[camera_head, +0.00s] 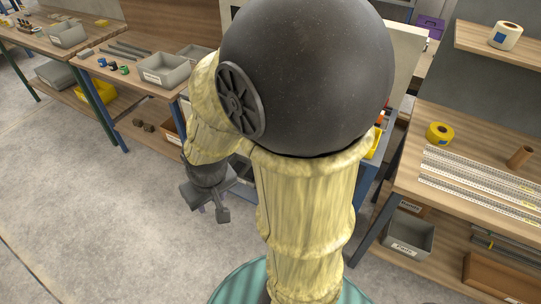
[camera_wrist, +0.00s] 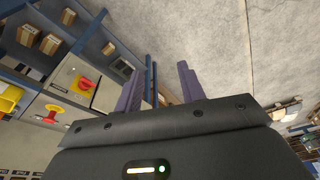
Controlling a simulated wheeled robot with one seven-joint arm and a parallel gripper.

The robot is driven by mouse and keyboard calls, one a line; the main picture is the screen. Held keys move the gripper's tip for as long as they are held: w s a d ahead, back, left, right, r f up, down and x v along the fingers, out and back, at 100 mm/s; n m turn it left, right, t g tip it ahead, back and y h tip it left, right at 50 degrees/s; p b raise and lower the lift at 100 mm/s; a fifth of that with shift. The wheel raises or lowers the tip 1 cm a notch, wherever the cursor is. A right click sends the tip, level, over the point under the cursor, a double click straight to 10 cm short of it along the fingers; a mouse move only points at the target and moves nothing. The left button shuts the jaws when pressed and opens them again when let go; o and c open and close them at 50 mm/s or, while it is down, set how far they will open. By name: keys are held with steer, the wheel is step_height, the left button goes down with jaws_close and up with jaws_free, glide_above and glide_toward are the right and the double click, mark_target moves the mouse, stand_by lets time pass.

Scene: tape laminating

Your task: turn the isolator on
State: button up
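In the wrist view, a red rotary handle on a yellow plate (camera_wrist: 84,84), which looks like the isolator, sits on a pale grey panel (camera_wrist: 68,72) left of my gripper (camera_wrist: 160,84). My gripper is open, its two dark fingers apart with nothing between them. It is clear of the handle, and the handle's on or off mark is too small to read. In the head view my gripper (camera_head: 217,207) hangs low over the floor at the left of my arm. The isolator does not show there; my arm covers much of the middle.
A second red and yellow control (camera_wrist: 49,114) and a yellow item (camera_wrist: 9,98) are near the handle. Blue framing with boxes (camera_wrist: 50,43) lies beyond. Workbenches stand left (camera_head: 150,52) and right (camera_head: 408,172). The grey floor (camera_head: 110,215) at left is open.

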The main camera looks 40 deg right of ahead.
steer(key=o, duration=0.4)
steer(key=shift+f, duration=0.15)
steer(key=shift+c, duration=0.2)
steer(key=o, duration=0.5)
steer(key=w+f+m+t+b, duration=0.1)
steer(key=w+f+b, duration=0.1)
steer(key=f, duration=0.1)
steer(key=w+f+m+b, duration=0.1)
steer(key=w+f+b, duration=0.1)
steer(key=w+f, duration=0.1)
steer(key=w+f+m+t+b, duration=0.1)
steer(key=w+f+b, duration=0.1)
steer(key=w+f, duration=0.1)
steer(key=shift+d+m+t, duration=0.3)
steer(key=shift+d, duration=0.1)
steer(key=w+d+f+m+t+h+b, duration=0.3)
steer(key=w+d+f+m+h+b, duration=0.45)
steer(key=d+f+b, duration=0.5)
steer(key=d+f+h+b, duration=0.1)
steer(key=h, duration=0.2)
steer(key=s+d+f+m+g+h+b, duration=0.1)
steer(key=d+f+h, duration=0.1)
steer(key=h, duration=0.1)
steer(key=s+d+f+m+h+b, duration=0.1)
steer(key=d+f+h, duration=0.1)
steer(key=h, duration=0.1)
steer(key=shift+d+m, duration=0.15)
steer(key=shift+m, duration=0.1)
steer(key=shift+d, duration=0.1)
